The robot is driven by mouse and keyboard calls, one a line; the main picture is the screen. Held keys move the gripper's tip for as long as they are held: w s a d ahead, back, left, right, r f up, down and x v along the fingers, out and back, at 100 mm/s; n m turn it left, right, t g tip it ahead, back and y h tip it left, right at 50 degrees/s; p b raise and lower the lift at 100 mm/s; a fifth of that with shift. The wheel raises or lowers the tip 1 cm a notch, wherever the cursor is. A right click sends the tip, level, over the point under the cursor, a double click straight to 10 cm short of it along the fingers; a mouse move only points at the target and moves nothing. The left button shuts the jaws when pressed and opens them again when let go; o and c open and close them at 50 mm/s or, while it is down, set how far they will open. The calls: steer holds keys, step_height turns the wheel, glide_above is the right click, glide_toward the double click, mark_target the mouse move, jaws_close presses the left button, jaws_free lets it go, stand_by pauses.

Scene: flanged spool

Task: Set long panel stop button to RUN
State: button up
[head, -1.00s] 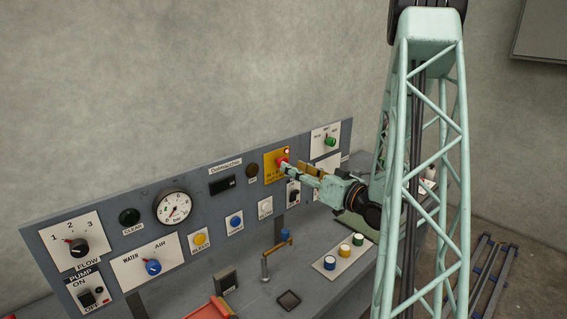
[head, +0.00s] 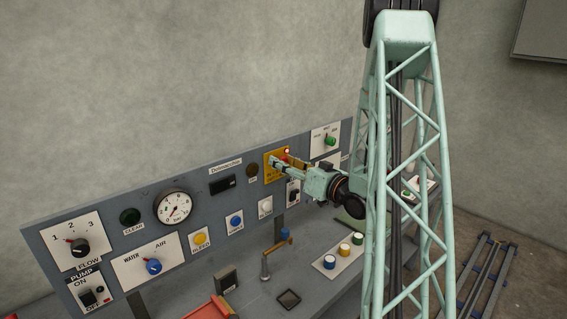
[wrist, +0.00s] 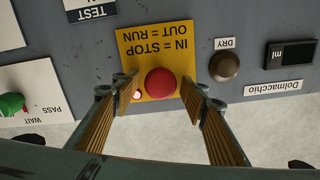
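The stop button is a red mushroom knob (wrist: 160,83) on a yellow plate (wrist: 158,42) lettered "IN = STOP, OUT = RUN", upside down in the wrist view. A small lit red lamp (wrist: 137,94) sits beside the knob. My gripper (wrist: 157,92) is open, with one finger on each side of the knob; a gap shows on both sides. How deep the fingertips reach is hard to tell. In the head view, my gripper (head: 278,164) is in front of the yellow plate (head: 268,178) and mostly hides the knob.
The long grey panel carries a gauge (head: 173,208), a blue WATER/AIR knob (head: 153,267) and a green knob (head: 330,141). A dark DRY button (wrist: 224,67) is close to one finger.

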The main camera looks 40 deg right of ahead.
steer(key=shift+c, duration=0.8)
steer(key=c, duration=1)
steer(key=shift+s+f+b, duration=0.1)
steer(key=shift+s+b, duration=0.75)
steer(key=shift+b, duration=0.05)
steer(key=o, duration=1)
steer(key=shift+s, duration=0.15)
steer(key=shift+o, duration=0.8)
